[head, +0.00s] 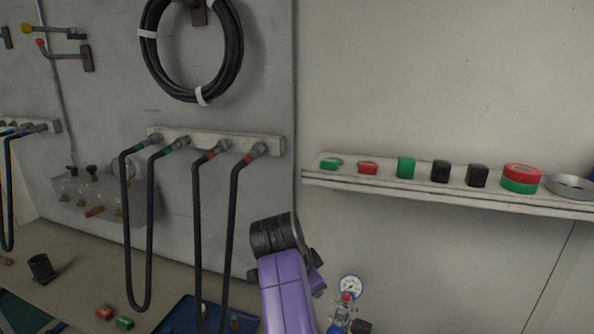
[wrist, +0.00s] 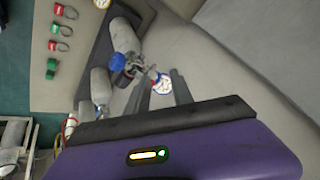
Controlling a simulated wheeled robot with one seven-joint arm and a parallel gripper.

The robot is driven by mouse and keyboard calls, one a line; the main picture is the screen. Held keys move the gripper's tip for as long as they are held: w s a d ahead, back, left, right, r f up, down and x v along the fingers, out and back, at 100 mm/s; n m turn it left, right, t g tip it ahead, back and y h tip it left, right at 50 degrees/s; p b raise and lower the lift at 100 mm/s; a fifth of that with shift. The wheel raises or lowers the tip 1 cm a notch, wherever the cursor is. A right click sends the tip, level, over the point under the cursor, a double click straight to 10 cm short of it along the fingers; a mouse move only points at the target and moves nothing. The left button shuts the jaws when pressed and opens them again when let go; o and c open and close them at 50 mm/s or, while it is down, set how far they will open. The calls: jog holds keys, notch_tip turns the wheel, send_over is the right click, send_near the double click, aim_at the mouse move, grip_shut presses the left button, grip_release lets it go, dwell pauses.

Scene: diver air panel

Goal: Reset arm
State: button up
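My gripper (wrist: 159,80) shows in the wrist view as two grey fingers standing apart, with nothing held between them. A small white gauge shows in the gap, beyond the fingers; I cannot tell how far off it is. My purple arm (head: 286,292) rises from the bottom of the head view, with a black joint at its top, in front of the grey panel and the bench. The gripper itself cannot be made out in the head view.
A shelf (head: 440,193) at right holds red, green and black items. Black hoses (head: 233,235) hang from a rack just left of my arm. A gauge with a blue fitting (head: 350,287) stands low at right. Grey cylinders (wrist: 124,38) show in the wrist view.

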jog(key=s+d+f+n+t+y+b, duration=0.2)
jog(key=s+d+f+n+t+y, duration=0.2)
jog(key=s+d+f+n+t, duration=0.55)
jog(key=s+d+n+b, duration=0.1)
jog(key=s+d, duration=0.1)
jog(key=s, duration=1.2)
jog(key=s+d+r+b, duration=0.1)
jog(key=s+d, duration=0.1)
jog(key=s, duration=1.2)
jog(key=s+d+n+b, duration=0.1)
jog(key=s+d, duration=0.2)
jog(key=s, duration=1.1)
jog(key=shift+s+r+n+h, duration=0.25)
jog(key=shift+s+n+h, duration=0.1)
jog(key=shift+h, duration=0.05)
jog(key=shift+d, duration=0.1)
